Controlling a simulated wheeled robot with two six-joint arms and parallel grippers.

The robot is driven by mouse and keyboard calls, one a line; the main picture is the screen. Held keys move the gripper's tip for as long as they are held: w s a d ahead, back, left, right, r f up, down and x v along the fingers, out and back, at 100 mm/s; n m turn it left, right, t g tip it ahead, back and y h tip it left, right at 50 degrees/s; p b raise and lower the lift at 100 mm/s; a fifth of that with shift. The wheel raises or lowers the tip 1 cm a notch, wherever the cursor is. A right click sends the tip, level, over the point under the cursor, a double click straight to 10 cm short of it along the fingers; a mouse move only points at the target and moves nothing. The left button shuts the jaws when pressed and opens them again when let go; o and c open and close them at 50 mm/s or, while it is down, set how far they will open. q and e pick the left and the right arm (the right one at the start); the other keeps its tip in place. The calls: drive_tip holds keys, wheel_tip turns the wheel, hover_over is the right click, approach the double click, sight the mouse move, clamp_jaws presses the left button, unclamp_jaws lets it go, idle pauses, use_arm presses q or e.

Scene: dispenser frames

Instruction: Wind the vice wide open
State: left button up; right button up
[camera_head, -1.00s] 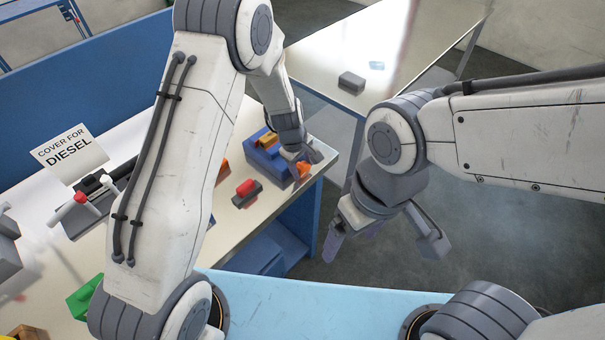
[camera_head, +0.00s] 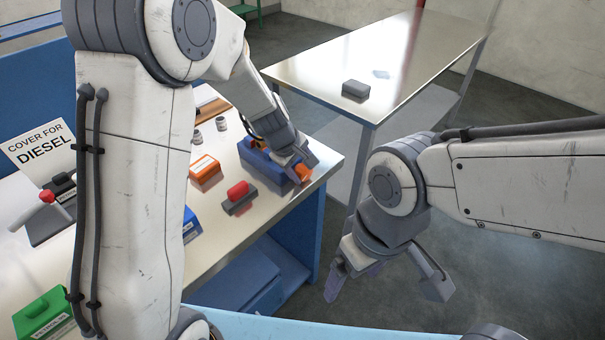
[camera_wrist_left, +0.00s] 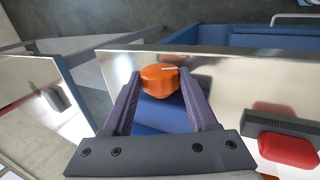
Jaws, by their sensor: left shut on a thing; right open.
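My left gripper (camera_head: 297,160) is shut on the orange knob. In the left wrist view the knob (camera_wrist_left: 160,79) sits between the two fingertips, with a white line on it and the blue vice body (camera_wrist_left: 163,112) behind. The vice's jaw gap cannot be made out. My right gripper (camera_head: 385,286) is open and empty above the floor.
A red-handled grey block (camera_head: 239,196) and an orange box (camera_head: 204,170) are on the bench near the vice. A sign reading "COVER FOR DIESEL" (camera_head: 42,150) stands at left. A second table (camera_head: 400,55) with a dark block (camera_head: 355,89) is behind.

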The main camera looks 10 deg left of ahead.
use_arm(q)
drive_tip(key=shift+w, duration=0.1)
drive_tip(key=o, duration=1.4)
drive_tip(key=shift+c, duration=0.2)
drive_tip(key=p+v, duration=0.2)
drive_tip(key=v, duration=0.8)
drive_tip(key=shift+r, duration=0.25)
